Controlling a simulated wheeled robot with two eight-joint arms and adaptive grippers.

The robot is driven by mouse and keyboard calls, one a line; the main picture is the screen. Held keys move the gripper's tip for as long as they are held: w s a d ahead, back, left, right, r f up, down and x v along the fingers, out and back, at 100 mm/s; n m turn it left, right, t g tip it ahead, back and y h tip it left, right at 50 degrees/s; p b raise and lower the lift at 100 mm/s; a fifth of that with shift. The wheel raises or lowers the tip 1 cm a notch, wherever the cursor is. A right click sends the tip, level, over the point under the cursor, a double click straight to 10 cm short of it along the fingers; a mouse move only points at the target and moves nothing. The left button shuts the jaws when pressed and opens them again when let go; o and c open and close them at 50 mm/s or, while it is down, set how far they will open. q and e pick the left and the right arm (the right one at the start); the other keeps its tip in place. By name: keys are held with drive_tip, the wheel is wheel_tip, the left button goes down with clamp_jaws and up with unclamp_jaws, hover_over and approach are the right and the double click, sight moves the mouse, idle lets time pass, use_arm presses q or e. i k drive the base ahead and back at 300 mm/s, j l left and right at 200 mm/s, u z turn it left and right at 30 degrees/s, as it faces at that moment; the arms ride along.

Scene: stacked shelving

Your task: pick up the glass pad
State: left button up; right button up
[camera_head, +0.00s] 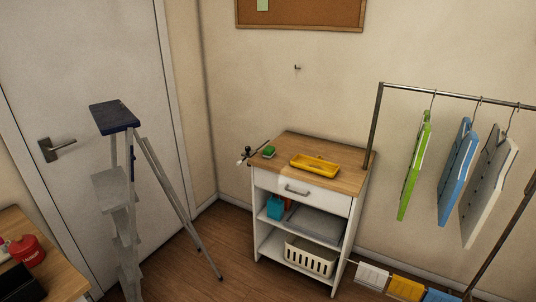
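A small green pad-like block (268,152) lies on the wooden top of the white cabinet (335,178), near its back left. It may be the glass pad, but it is too small to tell for sure. Neither of my grippers is in view.
A yellow tray (315,166) sits beside the green block. A thin dark tool (248,154) juts past the cabinet's left edge. A stepladder (117,180) stands left, a clothes rack (455,94) right. The cabinet's shelves hold a teal box (275,207) and a cream basket (310,257).

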sight(269, 151)
drive_tip(key=i+z, duration=0.1)
drive_tip(key=z, duration=0.2)
drive_tip(key=i+j+z, duration=0.15)
drive_tip(key=i+z, duration=0.25)
drive_tip(key=i+j+z, duration=0.35)
drive_tip(key=i+l, duration=0.05)
drive_tip(key=i, duration=0.1)
